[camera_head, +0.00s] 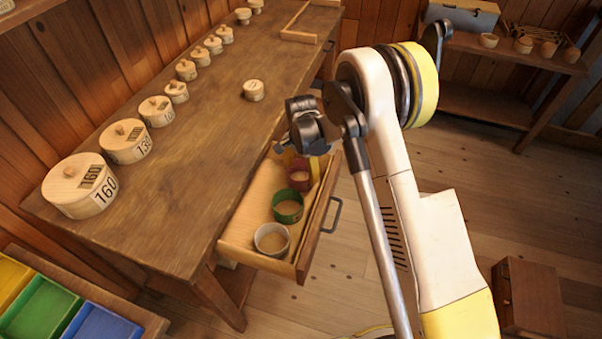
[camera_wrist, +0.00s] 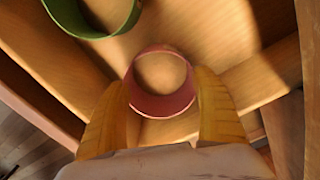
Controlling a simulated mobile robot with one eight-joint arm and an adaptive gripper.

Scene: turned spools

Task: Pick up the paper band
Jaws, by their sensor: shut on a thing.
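A dark red paper band (camera_head: 299,175), an open ring, is in the pulled-out drawer (camera_head: 250,255) at its far end. It also shows in the wrist view (camera_wrist: 161,104), upright between the two yellow fingers of my gripper (camera_wrist: 163,103). My gripper is shut on it, one finger on each side. In the head view my gripper (camera_head: 301,164) reaches down into the drawer, and my wrist partly hides it. I cannot tell whether the band touches the drawer floor. A green band (camera_head: 288,207) and a white band (camera_head: 271,239) stand nearer in the drawer.
The drawer's walls enclose the bands closely. Several round lidded wooden boxes (camera_head: 79,186) line the bench (camera_head: 190,150), and one small box (camera_head: 253,90) stands alone near its right edge. Coloured bins (camera_head: 45,305) are at lower left. A side table (camera_head: 480,50) is at the back right.

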